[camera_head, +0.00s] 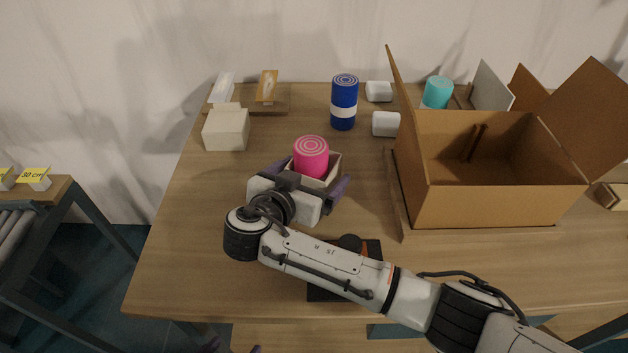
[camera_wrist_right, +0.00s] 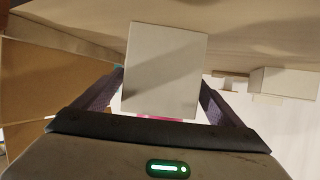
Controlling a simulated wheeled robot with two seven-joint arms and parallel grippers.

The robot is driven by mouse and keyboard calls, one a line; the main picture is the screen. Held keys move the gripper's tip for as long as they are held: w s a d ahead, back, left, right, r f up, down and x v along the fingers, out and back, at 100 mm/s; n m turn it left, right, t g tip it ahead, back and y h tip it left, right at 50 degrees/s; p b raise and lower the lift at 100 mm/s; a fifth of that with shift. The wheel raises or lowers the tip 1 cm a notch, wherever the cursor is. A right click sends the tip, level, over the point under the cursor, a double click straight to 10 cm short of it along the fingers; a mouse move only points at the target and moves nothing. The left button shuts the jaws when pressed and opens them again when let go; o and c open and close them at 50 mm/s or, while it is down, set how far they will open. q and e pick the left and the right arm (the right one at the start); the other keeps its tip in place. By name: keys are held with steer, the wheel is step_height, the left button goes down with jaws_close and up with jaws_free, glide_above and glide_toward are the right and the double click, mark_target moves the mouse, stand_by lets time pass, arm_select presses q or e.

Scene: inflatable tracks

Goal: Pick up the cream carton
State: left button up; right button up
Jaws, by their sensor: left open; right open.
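A pale cream carton (camera_wrist_right: 165,70) stands between the spread fingers of my right gripper (camera_wrist_right: 163,98) in the right wrist view. In the head view this carton (camera_head: 333,172) is partly hidden by my right gripper (camera_head: 311,188), which is open around it. I cannot tell whether the fingers touch it. A pink roll (camera_head: 311,157) shows at this carton; I cannot tell whether it is in or behind it. Another cream box (camera_head: 227,129) stands further left, apart from the gripper. Only the purple fingertips of my left gripper (camera_head: 233,349) show at the bottom edge, open.
A large open cardboard box (camera_head: 500,205) stands to the right. A wooden board (camera_head: 291,100) lies at the back left. A dark mat (camera_head: 322,292) lies under my right arm. The table's left front is clear.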

mark_target(312, 147)
steer(key=c, duration=1.1)
steer(key=shift+c, duration=0.2)
steer(key=shift+r, duration=0.2)
step_height(312, 147, up, 10)
steer(key=shift+f, duration=0.1)
steer(key=shift+f, duration=5)
